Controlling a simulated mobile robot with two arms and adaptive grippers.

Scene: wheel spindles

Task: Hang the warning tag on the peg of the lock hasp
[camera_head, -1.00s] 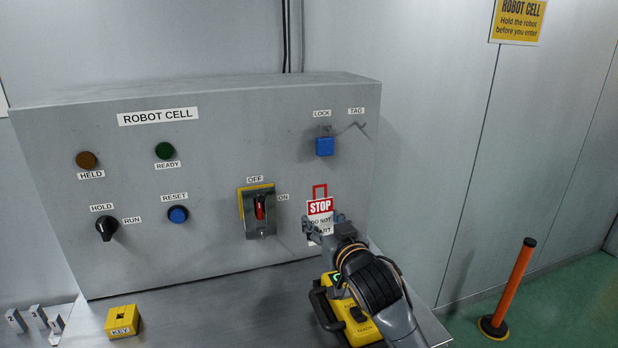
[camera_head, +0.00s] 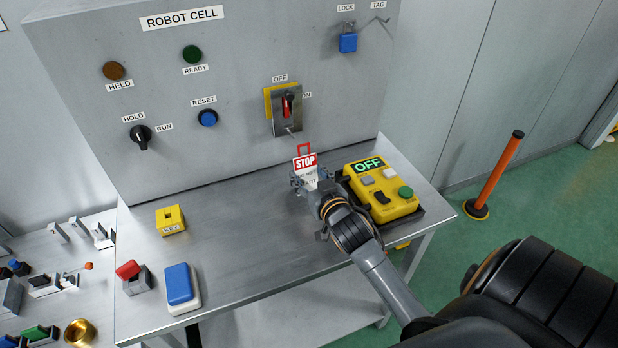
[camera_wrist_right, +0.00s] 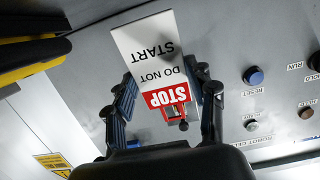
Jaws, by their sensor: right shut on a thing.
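The warning tag (camera_head: 303,164) is a white card with a red STOP band and a red loop on top. My right gripper (camera_head: 305,182) is shut on it and holds it upright in front of the cabinet, loop up. In the right wrist view the tag (camera_wrist_right: 147,45) sits between the fingers of the gripper (camera_wrist_right: 165,85). The thin metal peg (camera_head: 376,24) sticks out under the TAG label, at the panel's upper right, well above the tag and apart from it. A blue padlock (camera_head: 348,43) hangs beside it under the LOCK label. My left gripper is out of view.
A yellow pendant (camera_head: 381,192) reading OFF lies on the table just right of my right gripper. A red switch (camera_head: 287,106) projects from the panel behind the tag. A yellow KEY block (camera_head: 171,220) stands left; the table's middle is bare.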

